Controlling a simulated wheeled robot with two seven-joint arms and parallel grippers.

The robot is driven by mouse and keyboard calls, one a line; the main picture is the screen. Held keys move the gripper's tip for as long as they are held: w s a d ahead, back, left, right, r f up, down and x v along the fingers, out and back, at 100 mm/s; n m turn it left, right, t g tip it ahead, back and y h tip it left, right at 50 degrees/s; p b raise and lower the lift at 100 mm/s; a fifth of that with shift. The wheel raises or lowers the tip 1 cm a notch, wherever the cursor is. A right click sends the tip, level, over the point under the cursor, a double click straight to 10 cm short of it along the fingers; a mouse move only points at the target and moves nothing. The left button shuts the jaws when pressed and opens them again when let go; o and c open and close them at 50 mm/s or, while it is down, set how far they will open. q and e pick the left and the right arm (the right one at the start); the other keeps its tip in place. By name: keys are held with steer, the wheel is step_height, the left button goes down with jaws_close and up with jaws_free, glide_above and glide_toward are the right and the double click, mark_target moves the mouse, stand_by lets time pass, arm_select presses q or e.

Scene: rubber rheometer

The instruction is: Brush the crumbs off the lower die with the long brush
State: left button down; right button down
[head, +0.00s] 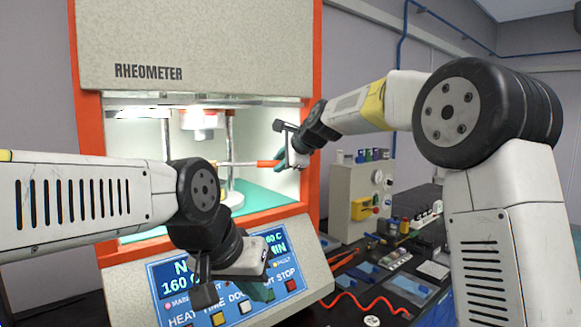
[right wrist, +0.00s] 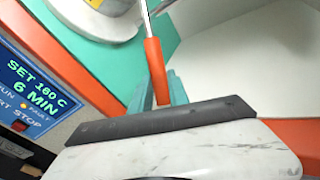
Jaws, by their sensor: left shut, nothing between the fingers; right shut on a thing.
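The rheometer chamber is open, and the lower die (head: 232,198) sits low inside it, partly behind my left wrist. A round pale part, apparently the lower die's base, shows at the top left of the right wrist view (right wrist: 95,18). My right gripper (head: 281,158) is shut on the orange handle of the long brush (head: 266,164). The brush lies roughly level, pointing left into the chamber above the lower die; its handle also shows in the right wrist view (right wrist: 156,70). The bristles and any crumbs cannot be made out. My left gripper (head: 260,291) is shut and empty before the control panel.
The upper die (head: 201,120) hangs above, between metal columns. The orange chamber frame (head: 311,190) stands close to my right gripper. The control panel (head: 285,262) juts out below. The dark bench at right holds a grey box (head: 350,195), bottles, tools and a red cord (head: 365,304).

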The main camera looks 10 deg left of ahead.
steer(key=s+d, duration=1.4)
steer(key=shift+r, duration=0.4)
stand_by(0.4)
steer(key=shift+s+d, duration=0.1)
steer(key=shift+s, duration=0.1)
